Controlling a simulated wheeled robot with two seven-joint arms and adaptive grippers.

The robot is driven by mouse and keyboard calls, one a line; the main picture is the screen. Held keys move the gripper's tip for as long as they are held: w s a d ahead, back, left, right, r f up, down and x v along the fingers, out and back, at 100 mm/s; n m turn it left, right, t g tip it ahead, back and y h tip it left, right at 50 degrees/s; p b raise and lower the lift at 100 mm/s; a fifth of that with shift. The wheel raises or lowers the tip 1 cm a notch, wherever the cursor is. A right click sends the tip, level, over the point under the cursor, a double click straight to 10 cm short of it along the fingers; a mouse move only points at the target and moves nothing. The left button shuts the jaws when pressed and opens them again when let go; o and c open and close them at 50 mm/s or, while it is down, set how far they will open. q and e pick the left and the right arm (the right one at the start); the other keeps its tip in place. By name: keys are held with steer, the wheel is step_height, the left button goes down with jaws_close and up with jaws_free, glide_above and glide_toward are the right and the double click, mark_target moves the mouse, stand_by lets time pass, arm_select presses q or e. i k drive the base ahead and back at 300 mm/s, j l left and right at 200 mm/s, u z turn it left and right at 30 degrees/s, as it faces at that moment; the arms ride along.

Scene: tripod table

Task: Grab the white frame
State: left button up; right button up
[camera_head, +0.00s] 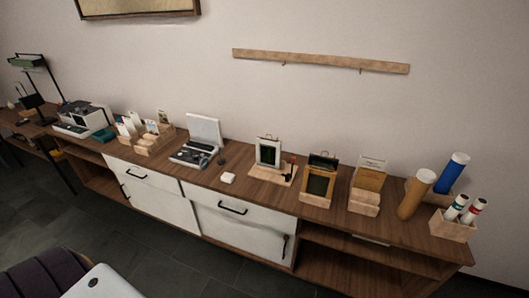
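A small white frame (268,153) with a dark picture inside stands upright on the wooden sideboard (228,190), right of the middle. It rests on or just behind a light wooden stand (285,176). A small dark and reddish item (290,164) is close to its right side. Neither of my grippers shows in the head view.
A wooden tray-like box (318,184) and a wooden holder (366,190) stand right of the frame. A white mouse-like object (228,178) and a device with a raised white panel (203,131) are to its left. Dark floor (150,245) lies in front.

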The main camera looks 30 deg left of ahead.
mark_target(269, 151)
steer(key=i+j, duration=0.45)
steer(key=j, duration=0.2)
steer(key=i+j+u, duration=0.15)
steer(key=i+j, duration=0.35)
steer(key=j, duration=0.2)
steer(key=i+j, duration=0.5)
steer(key=j+u, duration=0.05)
steer(key=j, duration=0.05)
